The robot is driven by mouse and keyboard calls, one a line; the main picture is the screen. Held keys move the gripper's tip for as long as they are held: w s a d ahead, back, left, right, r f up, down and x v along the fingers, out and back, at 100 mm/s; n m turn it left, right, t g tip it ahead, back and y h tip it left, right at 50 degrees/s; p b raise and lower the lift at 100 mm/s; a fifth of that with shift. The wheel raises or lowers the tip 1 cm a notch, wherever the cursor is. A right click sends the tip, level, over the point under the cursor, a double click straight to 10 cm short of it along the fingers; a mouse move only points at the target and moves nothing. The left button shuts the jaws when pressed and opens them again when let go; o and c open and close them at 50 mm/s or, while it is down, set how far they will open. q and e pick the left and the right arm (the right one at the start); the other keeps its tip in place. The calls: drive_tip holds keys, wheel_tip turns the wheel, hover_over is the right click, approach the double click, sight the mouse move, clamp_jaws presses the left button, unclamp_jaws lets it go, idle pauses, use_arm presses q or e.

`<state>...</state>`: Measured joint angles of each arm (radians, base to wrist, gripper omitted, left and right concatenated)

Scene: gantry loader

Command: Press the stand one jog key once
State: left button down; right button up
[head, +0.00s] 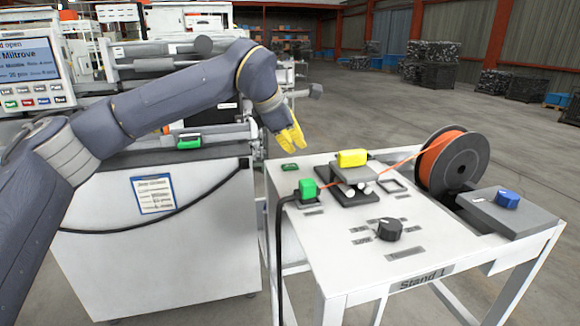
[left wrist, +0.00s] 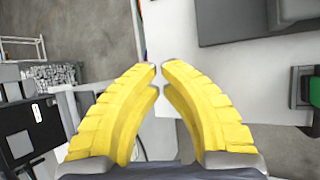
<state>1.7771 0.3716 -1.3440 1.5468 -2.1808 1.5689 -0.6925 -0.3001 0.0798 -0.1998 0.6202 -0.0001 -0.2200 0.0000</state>
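Stand 1 (head: 427,278) is a white table with its name on the front edge. A small flat green key (head: 289,167) lies near its back left corner; I cannot read a label on it. My left gripper (head: 298,146) is above the stand's back left edge, near this key and apart from it. Its yellow fingers point down, empty. In the left wrist view the fingertips (left wrist: 160,67) nearly meet, with only a narrow gap. My right gripper is not in view.
The stand carries a green plug (head: 308,190) with a black cable, a yellow block (head: 352,158) on a fixture, a black knob (head: 388,229), an orange cable reel (head: 452,162) and a blue knob (head: 507,199). A machine with a screen (head: 28,55) stands at left.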

sight(300, 163)
use_arm(q)
drive_tip(key=shift+f, duration=1.05)
drive_tip(key=c, duration=2.1)
unclamp_jaws()
clamp_jaws()
drive_tip(key=shift+f, duration=0.85)
drive_tip(key=shift+r, duration=0.85)
